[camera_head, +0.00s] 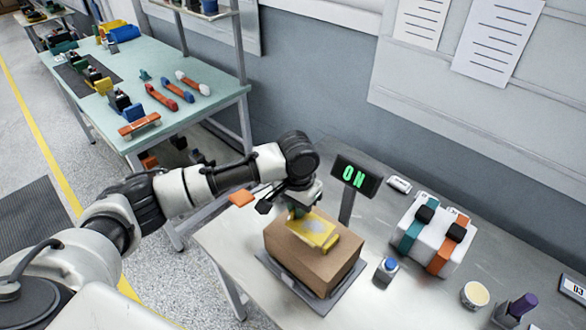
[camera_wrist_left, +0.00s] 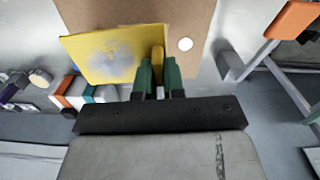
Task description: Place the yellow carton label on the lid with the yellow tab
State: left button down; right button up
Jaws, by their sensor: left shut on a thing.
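The yellow carton label (camera_head: 318,231) is a flat yellow piece with a greyish patch; it also shows in the left wrist view (camera_wrist_left: 108,55). My left gripper (camera_head: 298,211) comes down from above and is shut on its raised yellow edge or tab, between green fingertips (camera_wrist_left: 158,78). The label is over the top of a brown carton (camera_head: 305,265); whether it touches the top cannot be told. A white dot (camera_wrist_left: 185,44) shows on the carton top beside the fingers. No separate lid with a yellow tab can be made out. My right gripper is out of view.
The carton stands on a dark plate (camera_head: 316,302) beside a display reading "ON" (camera_head: 357,175). An orange piece (camera_head: 241,198) is left of the gripper.

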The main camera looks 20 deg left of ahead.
pick_arm(q)
jog(key=shift+m, duration=0.6)
jog(key=w+f+b, duration=0.2)
jog(key=f+b, duration=0.1)
jog(key=w+f+b, duration=0.1)
jog(key=f+b, duration=0.1)
jog(key=shift+w+a+f, duration=0.1)
jog(key=shift+w+a, duration=0.1)
jog(key=shift+a, duration=0.05)
jog(key=shift+f+b, duration=0.5)
jog(key=shift+b, duration=0.4)
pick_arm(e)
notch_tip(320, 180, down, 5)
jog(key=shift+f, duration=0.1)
pick_arm(q)
jog(key=shift+f, duration=0.6)
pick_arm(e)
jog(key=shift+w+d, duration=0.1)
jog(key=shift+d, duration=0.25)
pick_arm(q)
jog(key=c, duration=1.1)
grip_release()
jog(key=shift+c, duration=0.2)
